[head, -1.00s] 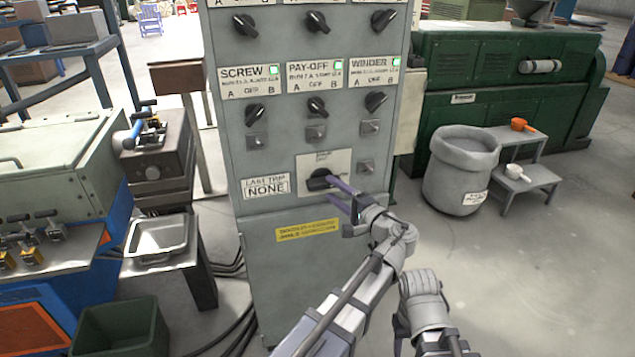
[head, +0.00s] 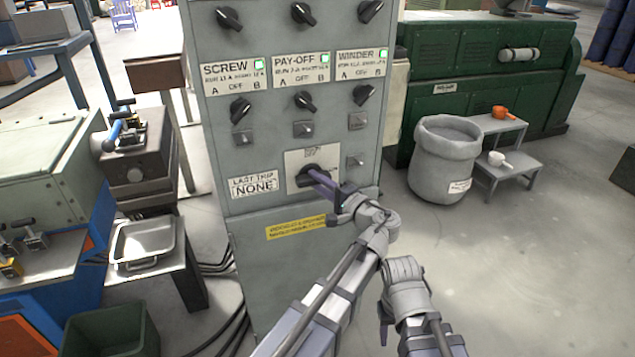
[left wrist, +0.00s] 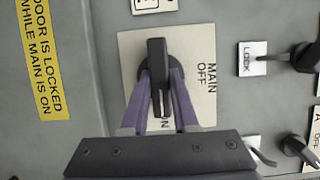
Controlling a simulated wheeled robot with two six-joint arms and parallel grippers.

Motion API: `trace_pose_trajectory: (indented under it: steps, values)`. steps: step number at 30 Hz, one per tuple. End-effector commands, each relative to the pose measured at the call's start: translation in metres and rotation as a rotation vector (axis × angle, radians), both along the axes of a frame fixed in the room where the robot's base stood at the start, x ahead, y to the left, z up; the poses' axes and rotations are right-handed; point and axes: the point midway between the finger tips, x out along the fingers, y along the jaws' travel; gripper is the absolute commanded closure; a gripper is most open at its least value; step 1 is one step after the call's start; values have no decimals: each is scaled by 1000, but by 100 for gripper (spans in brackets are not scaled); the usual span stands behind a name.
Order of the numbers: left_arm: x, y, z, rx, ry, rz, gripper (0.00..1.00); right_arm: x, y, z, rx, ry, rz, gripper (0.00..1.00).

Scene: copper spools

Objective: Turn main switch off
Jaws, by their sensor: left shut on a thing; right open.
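The main switch (head: 305,178) is a black rotary handle on a pale plate low on the grey cabinet. It also shows in the left wrist view (left wrist: 157,62), where MAIN OFF is printed to its right and ON, partly covered, is by its lower end. The handle lies in line with ON. My left gripper (head: 318,180) is shut on the handle, with its purple fingers on either side of it in the left wrist view (left wrist: 160,98). My right gripper (head: 385,325) is open and low in front of the cabinet, partly hidden by its arm.
Rows of smaller black knobs (head: 305,101) with SCREW, PAY-OFF and WINDER labels sit above the switch. A yellow door label (head: 296,228) is below it. A grey bin (head: 445,160) and a step stool (head: 505,165) stand to the right.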

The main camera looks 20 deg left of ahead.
Motion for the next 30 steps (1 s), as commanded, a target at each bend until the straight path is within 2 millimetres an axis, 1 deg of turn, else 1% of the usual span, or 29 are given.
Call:
trace_pose_trajectory:
  steps: [11, 17, 23, 30]
  values:
    - [0, 0, 0, -5, -3, 0, 100, 0, 0, 1, 0, 0, 0, 50]
    - [0, 0, 2, -55, -36, 1, 100, 0, 0, 8, 0, 0, 0, 50]
    - [-1, 1, 5, -170, -113, 1, 100, 0, 0, 22, 0, 0, 0, 50]
    - [-2, 1, 6, -358, -240, 2, 100, 0, 0, 42, 0, 0, 0, 50]
